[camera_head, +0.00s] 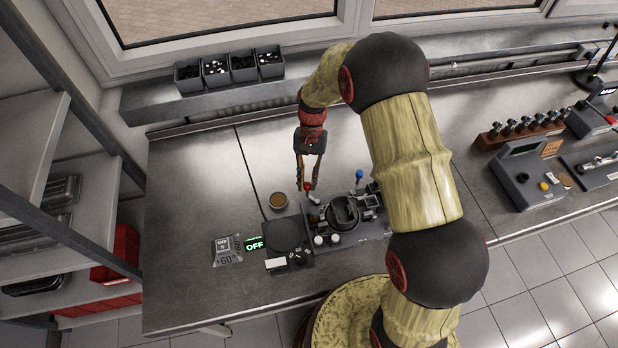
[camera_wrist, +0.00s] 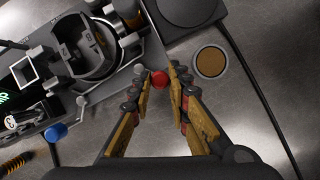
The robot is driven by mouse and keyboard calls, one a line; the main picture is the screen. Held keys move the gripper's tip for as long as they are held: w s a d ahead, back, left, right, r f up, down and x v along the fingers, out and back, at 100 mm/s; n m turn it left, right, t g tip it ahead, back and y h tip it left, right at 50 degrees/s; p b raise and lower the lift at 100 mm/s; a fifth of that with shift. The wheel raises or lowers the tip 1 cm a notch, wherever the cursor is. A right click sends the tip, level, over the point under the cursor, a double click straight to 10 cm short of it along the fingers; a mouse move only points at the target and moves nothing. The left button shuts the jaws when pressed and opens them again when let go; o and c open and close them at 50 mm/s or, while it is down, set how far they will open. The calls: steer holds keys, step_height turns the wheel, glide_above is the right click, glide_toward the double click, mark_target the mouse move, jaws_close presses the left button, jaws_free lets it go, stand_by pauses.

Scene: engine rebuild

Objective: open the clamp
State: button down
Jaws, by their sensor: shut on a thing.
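The clamp fixture (camera_head: 345,215) stands on the steel bench, with a dark round ring (camera_wrist: 85,45) in its middle. A lever with a red ball knob (camera_wrist: 160,80) stands at the fixture's edge; the knob also shows in the head view (camera_head: 309,187). My gripper (camera_wrist: 157,76) reaches down from above and is shut on the red knob, its fingertips on either side of it. A second knob, blue (camera_head: 359,174), stands at the fixture's other end, apart from my gripper. The lever's lower part is partly hidden by my fingers.
A dark round plate unit (camera_head: 287,236) with an "OFF" display (camera_head: 254,244) adjoins the fixture. A brown-topped round cup (camera_head: 278,201) stands close to my gripper. Small bins (camera_head: 228,68) line the back ledge.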

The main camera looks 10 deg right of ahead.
steer(key=shift+a, duration=0.1)
stand_by(0.3)
steer(key=c, duration=1.7)
jaws_free()
steer(key=v, duration=1.2)
steer(key=shift+w+n, duration=0.1)
steer(key=shift+n, duration=0.2)
